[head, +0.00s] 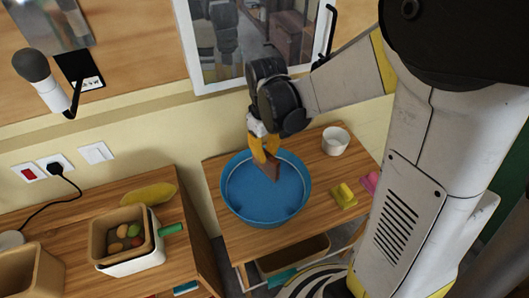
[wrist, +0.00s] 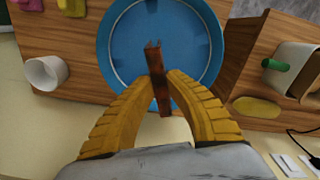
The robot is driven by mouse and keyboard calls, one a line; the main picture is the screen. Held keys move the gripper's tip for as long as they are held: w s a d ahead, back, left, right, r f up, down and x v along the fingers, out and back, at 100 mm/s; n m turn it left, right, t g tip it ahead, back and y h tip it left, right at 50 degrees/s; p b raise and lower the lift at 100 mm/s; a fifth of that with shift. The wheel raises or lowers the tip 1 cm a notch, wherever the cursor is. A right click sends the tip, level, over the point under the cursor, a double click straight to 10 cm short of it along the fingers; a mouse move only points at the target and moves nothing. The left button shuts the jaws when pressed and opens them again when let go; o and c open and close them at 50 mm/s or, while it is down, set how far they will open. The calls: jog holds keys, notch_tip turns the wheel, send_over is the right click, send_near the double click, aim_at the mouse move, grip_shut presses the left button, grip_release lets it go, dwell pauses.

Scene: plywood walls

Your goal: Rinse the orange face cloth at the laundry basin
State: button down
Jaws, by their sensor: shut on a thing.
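The blue laundry basin (head: 232,205) stands on a wooden stand, and it fills the upper middle of the wrist view (wrist: 113,62). My gripper (head: 265,158) points down over the far part of the basin. Its yellow fingers, also in the wrist view (wrist: 160,80), are shut on the orange face cloth (head: 272,172). The cloth (wrist: 158,72) looks rust-brown and hangs as a narrow, folded strip between the fingertips. It shows over the basin's inside. I cannot tell whether it touches the basin floor or whether there is water.
A white cup (head: 335,141), a yellow block (head: 344,195) and a pink thing (head: 371,181) are right of the basin. On the left counter are a bin (head: 150,240) with several coloured round things and a yellow oval (head: 149,194). A framed panel (head: 203,72) hangs behind.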

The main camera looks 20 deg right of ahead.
jog(key=shift+f+b, duration=5.65)
jog(key=shift+f, duration=2)
notch_tip(320, 180, up, 14)
jog(key=p, duration=1.1)
jog(key=shift+r, duration=0.2)
